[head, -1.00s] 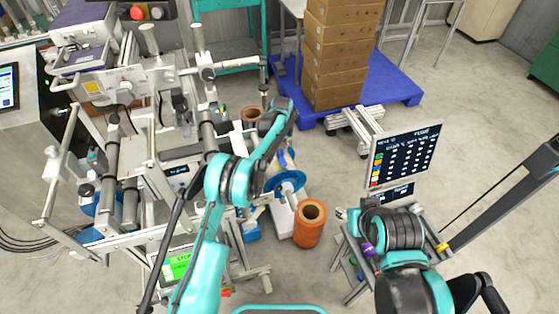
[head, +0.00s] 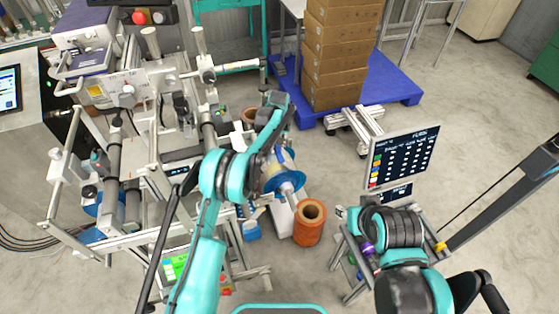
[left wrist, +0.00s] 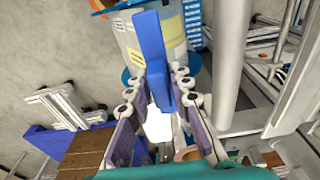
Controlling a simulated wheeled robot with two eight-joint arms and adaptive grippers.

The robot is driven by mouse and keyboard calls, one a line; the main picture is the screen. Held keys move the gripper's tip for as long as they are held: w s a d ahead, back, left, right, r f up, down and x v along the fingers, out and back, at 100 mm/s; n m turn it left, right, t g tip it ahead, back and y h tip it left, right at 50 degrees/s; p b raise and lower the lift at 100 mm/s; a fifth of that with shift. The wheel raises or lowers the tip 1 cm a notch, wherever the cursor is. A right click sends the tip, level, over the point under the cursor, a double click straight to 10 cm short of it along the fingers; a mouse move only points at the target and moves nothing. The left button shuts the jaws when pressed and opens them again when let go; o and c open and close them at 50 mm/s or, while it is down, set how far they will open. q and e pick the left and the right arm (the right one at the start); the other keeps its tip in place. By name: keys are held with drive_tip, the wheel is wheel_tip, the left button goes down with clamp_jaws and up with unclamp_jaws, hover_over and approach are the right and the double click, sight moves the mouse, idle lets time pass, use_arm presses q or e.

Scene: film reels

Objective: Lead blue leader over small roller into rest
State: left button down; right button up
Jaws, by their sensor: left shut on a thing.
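My left gripper (left wrist: 167,78) is shut on the blue leader (left wrist: 150,35), a flat blue strip standing up between its finger pads in the left wrist view. Just beyond the strip is a reel (left wrist: 176,30) with a pale, yellow-marked body and blue flanges. Dark rollers (head: 132,190) stand on the machine to the left. I cannot tell which part is the small roller or the rest.
An orange-brown hollow roll (head: 309,225) stands on the floor right of the reel. Stacked boxes (head: 337,55) rest on a blue pallet (head: 392,85) behind. A dark chart screen (head: 403,157) stands at right.

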use_arm(q)
wheel_tip(320, 180, up, 8)
drive_tip(key=a+p, duration=0.2)
drive_tip(key=p, duration=0.1)
drive_tip(key=shift+s+a+f+p, duration=0.15)
drive_tip(key=shift+s+f+p, duration=0.05)
drive_tip(key=shift+s+p, duration=0.15)
idle(0.7)
drive_tip(key=shift+a, duration=0.15)
drive_tip(key=shift+s+a+b, duration=0.1)
drive_tip(key=shift+s+a, duration=0.15)
drive_tip(key=shift+a, duration=0.5)
drive_tip(key=shift+s+a+b, duration=0.1)
drive_tip(key=shift+s+a, duration=0.2)
drive_tip(key=shift+a, duration=0.45)
drive_tip(key=shift+s+a+b, duration=0.1)
drive_tip(key=shift+s+a, duration=0.15)
drive_tip(key=shift+a, duration=0.5)
drive_tip(key=s+a+r+p, duration=0.2)
drive_tip(key=a+r+p, duration=0.2)
drive_tip(key=a+r, duration=0.3)
drive_tip(key=shift+r, duration=0.25)
idle(0.8)
drive_tip(key=shift+s+d, duration=0.1)
drive_tip(key=shift+s, duration=0.05)
